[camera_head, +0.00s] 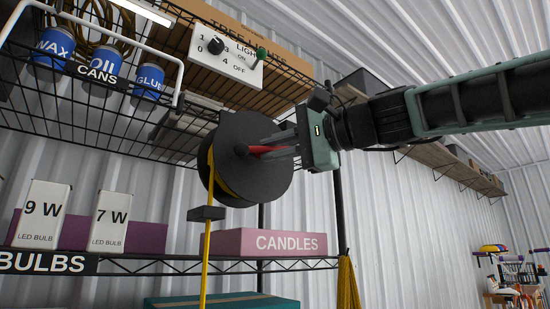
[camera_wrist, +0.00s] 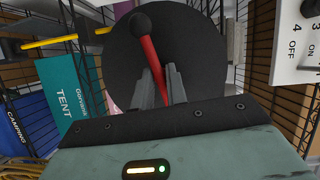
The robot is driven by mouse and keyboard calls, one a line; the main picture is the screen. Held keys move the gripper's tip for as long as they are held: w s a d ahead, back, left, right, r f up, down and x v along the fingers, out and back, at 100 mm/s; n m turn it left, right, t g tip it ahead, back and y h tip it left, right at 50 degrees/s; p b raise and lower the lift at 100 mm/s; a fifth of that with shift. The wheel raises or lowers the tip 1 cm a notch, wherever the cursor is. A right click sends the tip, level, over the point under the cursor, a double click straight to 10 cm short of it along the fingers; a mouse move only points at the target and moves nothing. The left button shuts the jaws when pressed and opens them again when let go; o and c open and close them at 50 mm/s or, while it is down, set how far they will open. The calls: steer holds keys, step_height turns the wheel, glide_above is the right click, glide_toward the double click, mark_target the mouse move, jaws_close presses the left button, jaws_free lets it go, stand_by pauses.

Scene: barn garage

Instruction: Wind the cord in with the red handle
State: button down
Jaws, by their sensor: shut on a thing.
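A black cord reel (camera_head: 247,160) hangs in front of the shelves, and its round face fills the upper middle of the wrist view (camera_wrist: 185,40). A yellow cord (camera_head: 207,245) hangs down from the reel's left side through a small dark block (camera_head: 206,213). The red handle (camera_head: 262,149) lies across the reel's face; in the wrist view the red handle (camera_wrist: 149,55) runs from a black knob down between my fingers. My gripper (camera_head: 272,147) comes from the right and is shut on the red handle. The fingers hide part of it.
A white switch box (camera_head: 226,58) with a dial and a green-tipped switch is above the reel. A wire basket (camera_head: 100,110) with blue cans is at upper left. A pink CANDLES box (camera_head: 268,242) and bulb boxes (camera_head: 40,213) stand on the shelf below.

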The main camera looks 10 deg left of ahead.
steer(key=shift+w+d+f+m+b, duration=0.1)
steer(key=shift+m+b, duration=0.3)
steer(key=shift+m, duration=0.1)
steer(key=shift+y, duration=0.3)
steer(key=c, duration=1.4)
jaws_free()
steer(key=b+v, duration=0.5)
steer(key=v, duration=1.2)
steer(key=shift+s, duration=0.25)
steer(key=shift+d, duration=0.15)
